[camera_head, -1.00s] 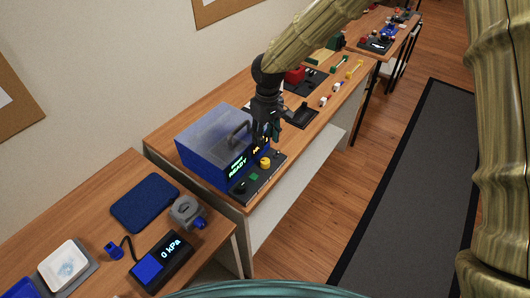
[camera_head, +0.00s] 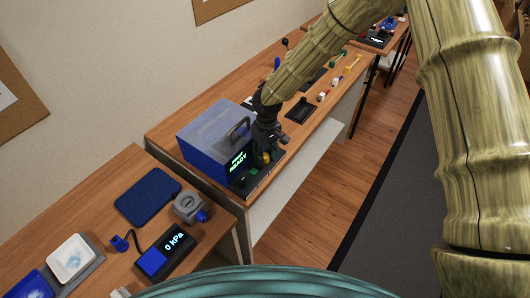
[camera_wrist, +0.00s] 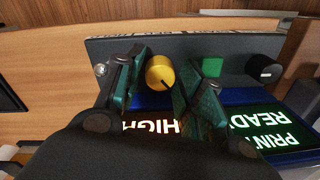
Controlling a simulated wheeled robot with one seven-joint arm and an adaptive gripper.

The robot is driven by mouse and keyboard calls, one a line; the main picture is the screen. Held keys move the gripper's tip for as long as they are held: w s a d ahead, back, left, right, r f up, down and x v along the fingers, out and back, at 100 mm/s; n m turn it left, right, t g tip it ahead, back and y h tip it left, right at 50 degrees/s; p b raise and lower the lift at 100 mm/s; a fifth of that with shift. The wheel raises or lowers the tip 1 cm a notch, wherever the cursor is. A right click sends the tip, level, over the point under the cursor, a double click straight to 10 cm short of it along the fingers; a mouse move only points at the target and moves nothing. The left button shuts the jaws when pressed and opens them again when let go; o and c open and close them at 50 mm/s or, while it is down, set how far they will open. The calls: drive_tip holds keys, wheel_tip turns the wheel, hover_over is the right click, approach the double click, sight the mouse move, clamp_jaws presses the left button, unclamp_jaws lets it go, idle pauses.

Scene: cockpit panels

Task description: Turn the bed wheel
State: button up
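A yellow round knob (camera_wrist: 160,72) with a dark pointer line stands on the dark front panel (camera_wrist: 230,52) of a blue printer-like box (camera_head: 207,150). It is the only wheel-like yellow part I see; no label names it the bed wheel. My gripper (camera_wrist: 166,75) is open, with one teal-faced finger on each side of the knob. I cannot tell whether either finger touches it. In the head view, my gripper (camera_head: 266,150) is down at the panel and partly hides the yellow knob. A screen (camera_wrist: 150,125) by the knob reads "HIGH".
A green button (camera_wrist: 212,67) and a black knob (camera_wrist: 263,69) sit beside the yellow knob. Another screen (camera_wrist: 265,130) reads "PRINT READY". A black tray (camera_head: 301,110) lies behind. A pressure display (camera_head: 166,252) stands on the nearer table.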

drive_tip(key=shift+f, duration=0.15)
drive_tip(key=c, duration=0.8)
drive_tip(key=shift+n, duration=0.4)
drive_tip(key=n, duration=0.3)
drive_tip(key=shift+n, duration=1.8)
drive_tip(key=shift+w, duration=0.1)
drive_tip(key=o, duration=0.8)
